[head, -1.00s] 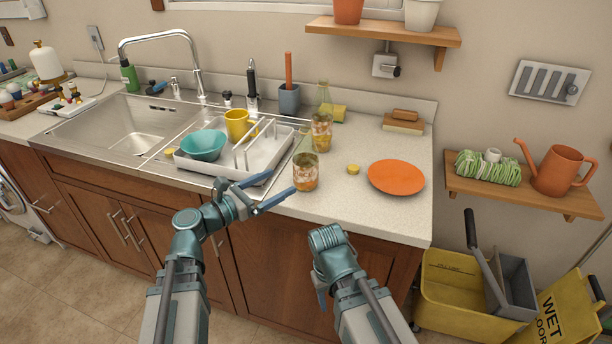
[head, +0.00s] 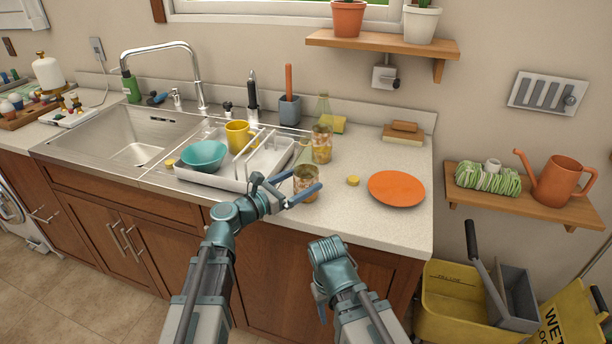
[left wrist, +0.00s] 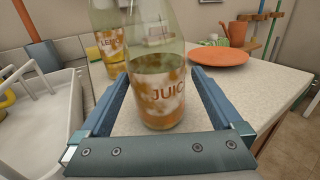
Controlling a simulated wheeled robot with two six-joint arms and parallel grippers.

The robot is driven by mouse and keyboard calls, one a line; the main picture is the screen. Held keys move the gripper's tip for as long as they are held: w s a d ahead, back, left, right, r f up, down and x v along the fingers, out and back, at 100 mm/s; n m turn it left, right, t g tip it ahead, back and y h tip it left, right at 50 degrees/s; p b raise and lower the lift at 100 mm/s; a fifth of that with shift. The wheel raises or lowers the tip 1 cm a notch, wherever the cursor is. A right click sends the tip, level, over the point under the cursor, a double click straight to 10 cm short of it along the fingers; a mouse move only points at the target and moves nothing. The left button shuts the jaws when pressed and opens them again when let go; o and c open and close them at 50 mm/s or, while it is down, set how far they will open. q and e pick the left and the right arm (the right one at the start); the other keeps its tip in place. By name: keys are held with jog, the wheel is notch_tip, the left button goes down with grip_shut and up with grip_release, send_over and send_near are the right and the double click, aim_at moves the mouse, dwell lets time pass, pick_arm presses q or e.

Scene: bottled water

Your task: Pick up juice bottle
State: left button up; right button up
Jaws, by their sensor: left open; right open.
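The juice bottle, clear glass with an orange-and-white label, stands upright near the counter's front edge (head: 304,175). In the left wrist view the juice bottle (left wrist: 158,88) shows "JUIC" and its top is cut off. My left gripper (head: 309,181) is open, with a finger on each side of the bottle; in the left wrist view the open left gripper (left wrist: 160,76) frames its lower body. Whether the fingers touch the glass I cannot tell. My right gripper (head: 321,298) is open, low in front of the cabinet, its jaws partly hidden by its wrist.
A similar bottle (head: 322,142) with an "LE…" label stands behind. A dish rack (head: 222,181) holding a teal bowl (head: 204,155) and yellow mug (head: 238,134) is at left.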

aim_at(314, 172)
pick_arm(q)
jog(key=x, duration=0.5)
jog(key=shift+w+a+f, duration=0.1)
jog(key=shift+w, duration=0.05)
jog(key=c, duration=1.3)
pick_arm(e)
jog(key=shift+f, duration=0.1)
pick_arm(q)
jog(key=shift+r, duration=0.25)
pick_arm(e)
jog(key=shift+r, duration=0.2)
